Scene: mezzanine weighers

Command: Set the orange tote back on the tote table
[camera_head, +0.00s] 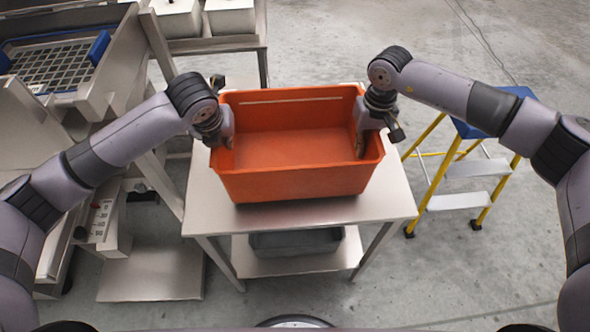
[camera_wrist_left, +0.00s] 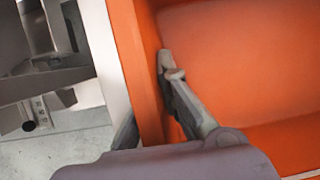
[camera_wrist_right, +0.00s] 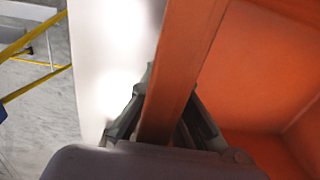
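The orange tote (camera_head: 290,182) is upright and empty, over the top of the steel table (camera_head: 325,212). I cannot tell whether its base touches the table. My left gripper (camera_head: 222,140) is at the tote's left wall, one finger inside and one outside; the left wrist view shows the inner finger (camera_wrist_left: 178,85) against the wall. My right gripper (camera_head: 365,140) straddles the right wall, and in the right wrist view its fingers close in on the orange rim (camera_wrist_right: 178,75). Both grippers look shut on the tote's walls; the outer fingers are partly hidden.
A grey bin (camera_head: 296,241) sits on the table's lower shelf. A yellow stepladder with a blue top (camera_head: 497,112) stands at right. A steel machine with a grid tray (camera_head: 58,66) stands at left. Another bench with pale bins (camera_head: 230,18) is behind.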

